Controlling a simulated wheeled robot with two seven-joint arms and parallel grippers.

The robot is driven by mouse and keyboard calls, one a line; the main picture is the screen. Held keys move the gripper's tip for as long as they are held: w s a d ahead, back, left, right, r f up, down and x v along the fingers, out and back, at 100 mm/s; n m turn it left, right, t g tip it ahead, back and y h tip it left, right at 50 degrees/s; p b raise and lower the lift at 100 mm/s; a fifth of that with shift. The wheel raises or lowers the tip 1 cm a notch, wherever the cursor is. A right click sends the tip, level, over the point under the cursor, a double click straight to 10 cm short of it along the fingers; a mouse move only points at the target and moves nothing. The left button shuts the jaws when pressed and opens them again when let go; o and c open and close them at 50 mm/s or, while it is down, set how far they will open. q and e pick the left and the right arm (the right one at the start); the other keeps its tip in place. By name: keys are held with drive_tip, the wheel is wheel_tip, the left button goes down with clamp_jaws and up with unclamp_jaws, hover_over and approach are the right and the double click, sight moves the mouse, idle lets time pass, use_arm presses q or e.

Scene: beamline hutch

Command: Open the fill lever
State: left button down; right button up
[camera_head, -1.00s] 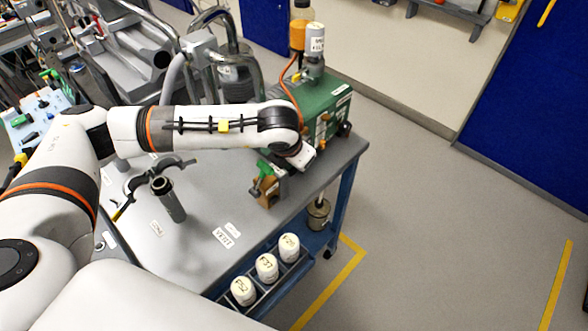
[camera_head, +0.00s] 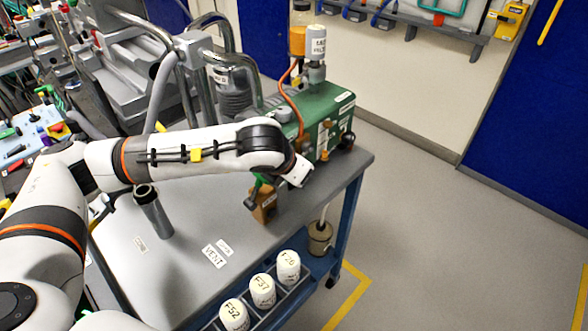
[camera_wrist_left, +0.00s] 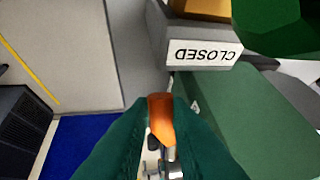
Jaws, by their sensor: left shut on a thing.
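An orange-red lever handle (camera_wrist_left: 160,122) stands between the dark green fingertips of my left gripper (camera_wrist_left: 161,104) in the left wrist view. The gripper is shut on it. Metal parts show just beyond the handle. A grey block with an upside-down CLOSED label (camera_wrist_left: 204,53) is close by, above the fingers. In the head view my left arm reaches across the bench to the green pump unit (camera_head: 330,108). My right gripper is in neither view.
The grey bench (camera_head: 190,262) has a VENT label (camera_head: 214,256) and an upright grey tube (camera_head: 153,213). A brown block (camera_head: 265,205) stands by my wrist. White bottles, one of them (camera_head: 289,267), sit in a front rack. Open floor lies to the right.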

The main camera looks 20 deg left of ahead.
use_arm(q)
drive_tip(key=c, duration=1.3)
unclamp_jaws()
drive_tip(key=shift+c, duration=0.2)
drive_tip(key=b+v, duration=0.2)
drive_tip(key=v, duration=1)
